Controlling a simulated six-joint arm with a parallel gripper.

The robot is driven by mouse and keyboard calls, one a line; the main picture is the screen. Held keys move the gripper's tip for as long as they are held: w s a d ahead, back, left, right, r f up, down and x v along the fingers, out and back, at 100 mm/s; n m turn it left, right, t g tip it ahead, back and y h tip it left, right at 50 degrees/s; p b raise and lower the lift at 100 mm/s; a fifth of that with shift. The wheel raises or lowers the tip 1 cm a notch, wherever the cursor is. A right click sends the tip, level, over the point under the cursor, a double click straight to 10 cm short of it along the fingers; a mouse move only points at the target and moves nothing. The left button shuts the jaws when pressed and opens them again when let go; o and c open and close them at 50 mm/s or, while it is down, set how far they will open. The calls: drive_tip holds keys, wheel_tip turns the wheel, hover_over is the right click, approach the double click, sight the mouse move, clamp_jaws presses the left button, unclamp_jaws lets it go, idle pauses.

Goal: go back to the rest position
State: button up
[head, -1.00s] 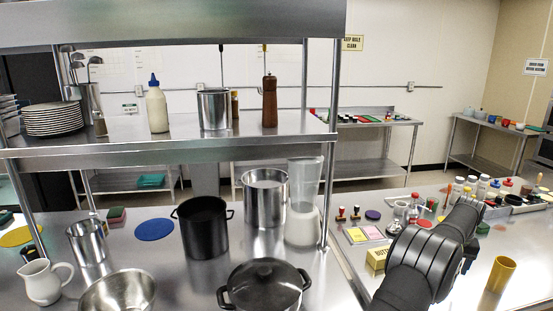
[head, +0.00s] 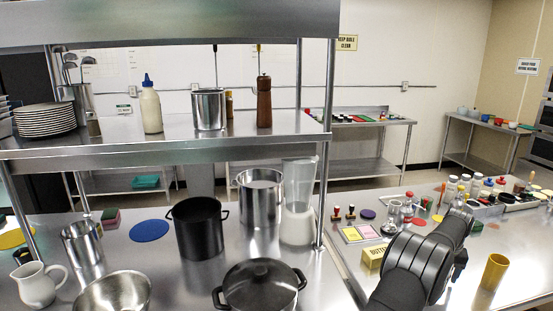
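My arm (head: 415,265) reaches in from the bottom right of the head view, over the right-hand steel counter. Its dark links hide my gripper, so I cannot see the fingers or whether they hold anything. A yellow box (head: 373,257) with lettering stands just left of the arm. A mustard-yellow cup (head: 494,271) stands upright to the right of the arm, apart from it.
A black pot (head: 198,228), a lidded pan (head: 260,287), a steel pot (head: 261,200) and a blender (head: 298,205) crowd the left counter below the steel shelf (head: 110,150). Several bottles and small items sit beyond my arm. The counter around the yellow cup is clear.

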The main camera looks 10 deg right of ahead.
drive_tip(key=r, duration=0.2)
drive_tip(key=s+r, duration=0.1)
drive_tip(key=r, duration=0.2)
drive_tip(key=shift+d+r, duration=0.1)
drive_tip(key=s+r, duration=0.6)
drive_tip(key=s, duration=0.4)
drive_tip(key=w+a+r+n, duration=0.3)
drive_tip(key=w+a, duration=0.8)
drive_tip(key=w+a+r+n, duration=0.3)
drive_tip(key=w+a+n, duration=0.1)
drive_tip(key=w+a, duration=0.7)
drive_tip(key=w+a+r+n, duration=0.1)
drive_tip(key=w+a+n, duration=0.1)
drive_tip(key=a, duration=0.8)
drive_tip(key=w+a+r+n+y, duration=0.1)
drive_tip(key=w+a, duration=0.3)
drive_tip(key=a, duration=0.7)
drive_tip(key=w+a+r+n, duration=0.2)
drive_tip(key=w+a+n, duration=0.1)
drive_tip(key=a, duration=0.8)
drive_tip(key=shift+r+y, duration=0.2)
drive_tip(key=shift+y, duration=0.1)
drive_tip(key=shift+d, duration=0.1)
